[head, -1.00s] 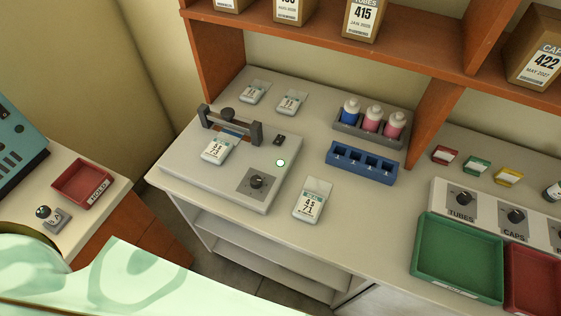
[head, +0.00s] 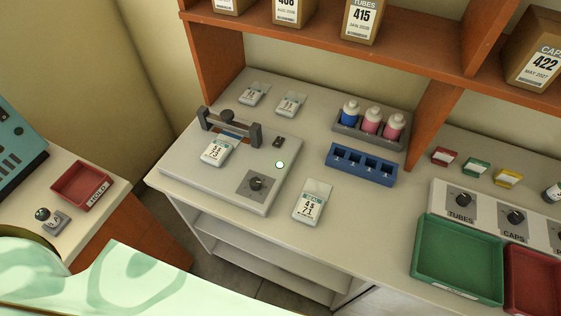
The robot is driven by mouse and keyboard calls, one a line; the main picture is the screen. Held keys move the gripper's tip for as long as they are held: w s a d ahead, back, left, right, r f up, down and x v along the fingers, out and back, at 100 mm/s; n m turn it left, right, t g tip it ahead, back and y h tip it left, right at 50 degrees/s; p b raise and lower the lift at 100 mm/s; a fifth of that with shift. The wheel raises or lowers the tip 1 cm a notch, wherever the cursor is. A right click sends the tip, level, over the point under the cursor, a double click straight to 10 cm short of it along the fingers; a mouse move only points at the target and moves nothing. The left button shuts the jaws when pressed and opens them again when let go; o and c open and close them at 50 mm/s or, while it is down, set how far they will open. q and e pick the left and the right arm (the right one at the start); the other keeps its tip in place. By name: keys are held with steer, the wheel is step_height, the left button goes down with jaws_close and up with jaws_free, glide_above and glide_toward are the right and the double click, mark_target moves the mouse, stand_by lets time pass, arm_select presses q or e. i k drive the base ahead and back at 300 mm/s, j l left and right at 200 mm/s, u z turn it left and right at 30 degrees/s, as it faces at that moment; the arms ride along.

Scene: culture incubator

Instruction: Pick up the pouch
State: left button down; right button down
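Several white pouches with printed labels are in the head view. One pouch (head: 218,150) lies on the grey sealer-like device, in front of its dark bar. A larger-looking pouch (head: 312,203) marked 4S 71 lies flat on the counter, right of the device. Two smaller-looking pouches lie at the back of the counter, one at the left (head: 253,94) and one beside it (head: 291,104). Neither of my grippers is in view, and nothing is seen touching any pouch.
The grey device (head: 222,191) has a knob. A blue rack (head: 361,165) and a grey bottle holder (head: 346,132) stand right of it. A green tray (head: 456,262) and a red tray (head: 537,283) are at the lower right. Bare counter surrounds the 4S 71 pouch.

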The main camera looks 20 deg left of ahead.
mark_target(219, 150)
steer(key=u, duration=1.15)
